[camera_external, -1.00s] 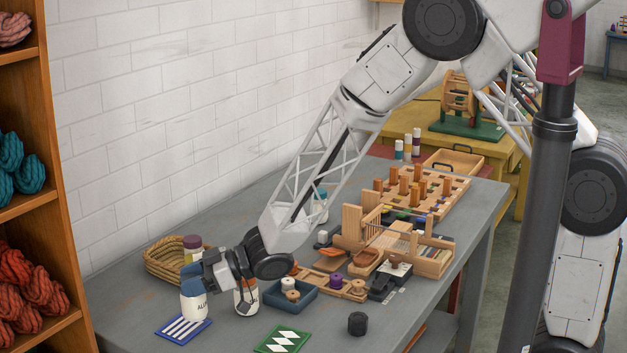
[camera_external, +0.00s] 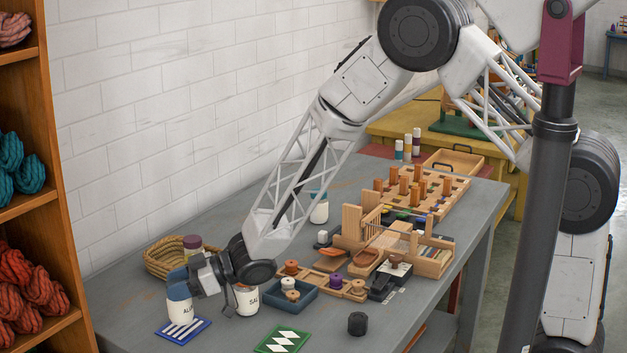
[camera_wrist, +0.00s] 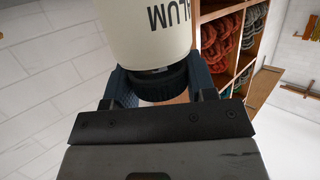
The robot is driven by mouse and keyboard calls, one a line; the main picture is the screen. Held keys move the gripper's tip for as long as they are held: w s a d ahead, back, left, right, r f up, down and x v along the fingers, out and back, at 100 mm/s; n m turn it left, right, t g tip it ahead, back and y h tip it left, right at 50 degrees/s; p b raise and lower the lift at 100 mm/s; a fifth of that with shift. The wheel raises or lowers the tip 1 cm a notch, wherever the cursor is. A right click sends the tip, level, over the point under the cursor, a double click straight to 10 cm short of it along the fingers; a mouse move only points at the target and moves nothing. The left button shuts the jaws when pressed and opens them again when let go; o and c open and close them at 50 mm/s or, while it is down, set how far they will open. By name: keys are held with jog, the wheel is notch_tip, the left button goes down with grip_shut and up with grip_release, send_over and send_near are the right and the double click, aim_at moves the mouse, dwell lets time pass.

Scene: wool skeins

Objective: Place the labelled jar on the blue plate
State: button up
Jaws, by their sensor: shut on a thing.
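A cream jar (camera_external: 180,309) lettered "ALUM" is held in my gripper (camera_external: 187,283) at the front left of the table. In the wrist view, the jar (camera_wrist: 150,35) fills the top, with its dark lid (camera_wrist: 160,86) between the two fingers (camera_wrist: 158,80). The blue plate (camera_external: 203,327), flat and square with white stripes, lies under or just in front of the jar. The jar's base overlaps the plate's far edge in the picture. I cannot tell whether they touch.
A second jar (camera_external: 247,302) lettered "SAL" stands right beside my wrist, partly hidden. A green plate (camera_external: 264,347) with white diamonds lies to the right. A wicker basket (camera_external: 160,262) is behind, a blue tray (camera_external: 302,302) to the right, and a dark pot (camera_external: 357,324) near the front.

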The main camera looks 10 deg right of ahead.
jog(key=shift+f, duration=0.8)
jog(key=shift+f, duration=0.1)
jog(key=o, duration=1)
jog(key=shift+o, duration=0.2)
jog(key=shift+d, duration=0.1)
jog(key=v, duration=1.2)
jog(key=shift+w, duration=0.1)
